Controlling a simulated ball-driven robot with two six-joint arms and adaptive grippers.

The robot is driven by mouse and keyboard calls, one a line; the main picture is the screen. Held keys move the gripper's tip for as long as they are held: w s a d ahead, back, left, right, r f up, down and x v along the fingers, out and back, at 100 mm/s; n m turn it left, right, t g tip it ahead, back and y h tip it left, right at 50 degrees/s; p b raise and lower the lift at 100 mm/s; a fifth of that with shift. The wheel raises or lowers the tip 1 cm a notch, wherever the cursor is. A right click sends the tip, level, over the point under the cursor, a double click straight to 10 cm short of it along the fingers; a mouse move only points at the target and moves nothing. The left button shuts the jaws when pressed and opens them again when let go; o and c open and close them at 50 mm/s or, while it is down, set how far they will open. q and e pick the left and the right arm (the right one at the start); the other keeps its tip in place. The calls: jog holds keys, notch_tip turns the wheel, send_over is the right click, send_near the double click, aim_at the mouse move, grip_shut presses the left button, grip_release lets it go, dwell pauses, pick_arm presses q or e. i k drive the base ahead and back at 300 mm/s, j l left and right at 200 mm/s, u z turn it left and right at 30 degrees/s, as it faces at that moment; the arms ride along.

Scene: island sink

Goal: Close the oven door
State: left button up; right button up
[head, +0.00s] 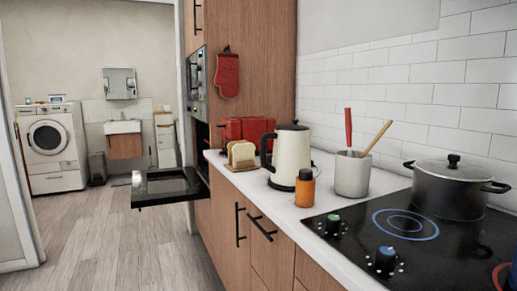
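The oven door (165,186) hangs open at the middle left of the head view. It is folded down to about level and sticks out over the floor from the tall wooden cabinet. The dark oven opening (201,139) shows edge-on behind it, below a built-in steel appliance (196,82). Neither of my grippers is in view, and nothing visible touches the door.
The counter (275,192) on the right holds a kettle (289,157), toast, a red toaster, an orange bottle, a utensil pot and a hob with a black pot (450,188). Bare wooden floor (90,240) lies left of the cabinets. A washing machine (51,145) stands far left.

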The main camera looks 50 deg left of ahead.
aim_at(153, 187)
jog(key=j+u, duration=0.15)
jog(key=j, duration=0.4)
jog(key=i+j+u, duration=0.1)
jog(key=j, duration=0.45)
jog(key=i+j+u, duration=0.15)
jog(key=j, duration=0.45)
jog(key=i+j+u, duration=0.1)
jog(key=j, duration=0.4)
jog(key=i+j+u, duration=0.15)
jog(key=j, duration=0.4)
jog(key=i+j+u, duration=0.15)
jog(key=j, duration=0.35)
jog(key=i+j+u, duration=0.1)
jog(key=i+j, duration=0.15)
jog(key=j, duration=0.25)
jog(key=i+j+u, duration=0.15)
jog(key=j, duration=0.35)
